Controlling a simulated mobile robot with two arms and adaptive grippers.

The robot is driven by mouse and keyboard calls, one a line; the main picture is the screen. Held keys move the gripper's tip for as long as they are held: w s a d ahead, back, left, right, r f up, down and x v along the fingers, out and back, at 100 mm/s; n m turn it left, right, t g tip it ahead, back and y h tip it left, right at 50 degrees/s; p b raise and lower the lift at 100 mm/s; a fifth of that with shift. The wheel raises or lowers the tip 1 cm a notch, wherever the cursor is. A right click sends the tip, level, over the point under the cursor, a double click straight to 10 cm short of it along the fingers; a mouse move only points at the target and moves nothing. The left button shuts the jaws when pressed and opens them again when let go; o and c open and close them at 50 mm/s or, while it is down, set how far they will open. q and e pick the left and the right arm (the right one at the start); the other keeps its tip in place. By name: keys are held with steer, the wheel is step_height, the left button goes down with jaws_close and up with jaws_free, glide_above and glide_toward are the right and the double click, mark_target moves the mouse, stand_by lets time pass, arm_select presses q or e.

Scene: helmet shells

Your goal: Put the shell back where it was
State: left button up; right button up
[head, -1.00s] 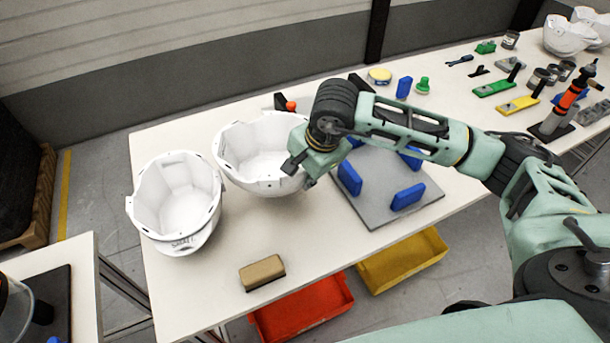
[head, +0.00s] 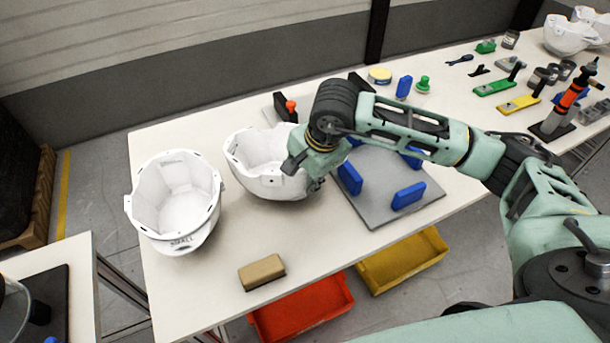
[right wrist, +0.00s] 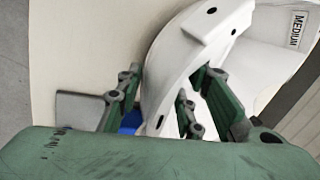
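The white medium shell (head: 258,160) sits open side up on the table, right of the small shell, slightly tilted. Its MEDIUM label (right wrist: 298,30) shows in the right wrist view. My right gripper (head: 303,172) is at the shell's right side. In the right wrist view its fingers (right wrist: 168,88) are on either side of the shell's wall, the left one close against it. Whether they press on both sides is not clear. A second white shell (head: 175,198), marked SMALL, stands at the left with a narrow gap between. My left gripper is not in view.
A grey plate (head: 370,212) with upright blue blocks (head: 408,196) lies just right of the shell. A tan block (head: 262,272) is near the front edge. Red (head: 305,310) and yellow (head: 400,260) bins are below the table. Tools and more shells (head: 570,38) are at far right.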

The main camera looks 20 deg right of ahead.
steer(key=shift+r+p, duration=0.4)
steer(key=shift+r, duration=0.05)
steer(key=shift+r+p, duration=0.4)
steer(key=shift+p, duration=0.15)
steer(key=b+v, duration=0.2)
steer(key=v, duration=0.9)
steer(key=shift+r, duration=0.25)
steer(key=shift+s+d+f, duration=0.1)
steer(key=shift+s, duration=0.05)
